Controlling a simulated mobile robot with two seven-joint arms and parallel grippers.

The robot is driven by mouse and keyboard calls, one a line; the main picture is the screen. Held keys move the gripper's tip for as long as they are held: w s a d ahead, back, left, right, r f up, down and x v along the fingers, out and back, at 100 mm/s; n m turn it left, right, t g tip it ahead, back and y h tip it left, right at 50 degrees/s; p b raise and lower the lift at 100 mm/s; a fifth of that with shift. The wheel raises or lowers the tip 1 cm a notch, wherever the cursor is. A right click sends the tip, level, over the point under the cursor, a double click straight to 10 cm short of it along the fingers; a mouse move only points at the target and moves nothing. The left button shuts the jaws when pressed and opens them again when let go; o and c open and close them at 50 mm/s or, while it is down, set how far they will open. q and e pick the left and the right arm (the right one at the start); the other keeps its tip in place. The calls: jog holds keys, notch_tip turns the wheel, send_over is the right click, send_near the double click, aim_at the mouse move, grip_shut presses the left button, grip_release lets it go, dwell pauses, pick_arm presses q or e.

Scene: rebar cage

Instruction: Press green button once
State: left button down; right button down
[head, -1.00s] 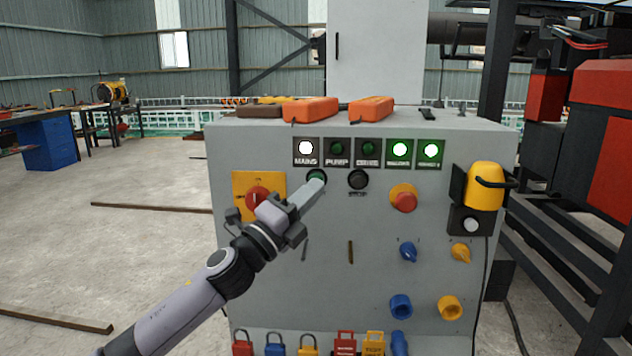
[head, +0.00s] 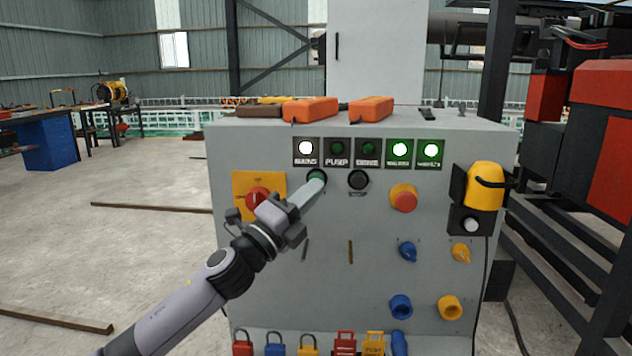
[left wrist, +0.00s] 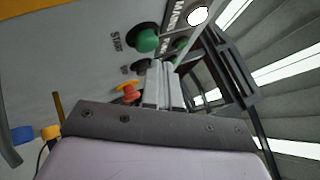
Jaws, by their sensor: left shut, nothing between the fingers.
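The green button (head: 317,174), round in a dark collar, is on the upper front of the grey control cabinet (head: 330,285), below the lit white MAINS lamp (head: 306,148). My left gripper (head: 317,186) is shut and empty. Its fingertips are at the button's lower edge in the head view and cover part of it. In the left wrist view the green button (left wrist: 147,40) is beside the label START, just beyond the fingertips (left wrist: 160,66). I cannot tell whether they touch it. My right gripper is not in view.
A black button (head: 358,179) is right of the green one, with a red mushroom button (head: 404,201) further right. A red rotary switch (head: 258,200) on a yellow plate is close to my left gripper. Padlocks (head: 307,345) line the cabinet's bottom.

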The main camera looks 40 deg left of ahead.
pick_arm(q)
jog(key=shift+w+a, duration=0.1)
dwell(0.3)
jog(key=shift+w+a, duration=0.15)
jog(key=shift+w, duration=0.1)
jog(key=shift+w+a, duration=0.5)
jog(key=shift+w, duration=0.2)
dwell(1.1)
jog(key=shift+s+d, duration=0.7)
jog(key=shift+s, duration=0.35)
jog(key=s+d, duration=0.1)
jog(key=s, duration=0.1)
jog(key=s+d+p, duration=0.1)
jog(key=s, duration=0.1)
jog(key=shift+d, duration=0.4)
dwell(0.6)
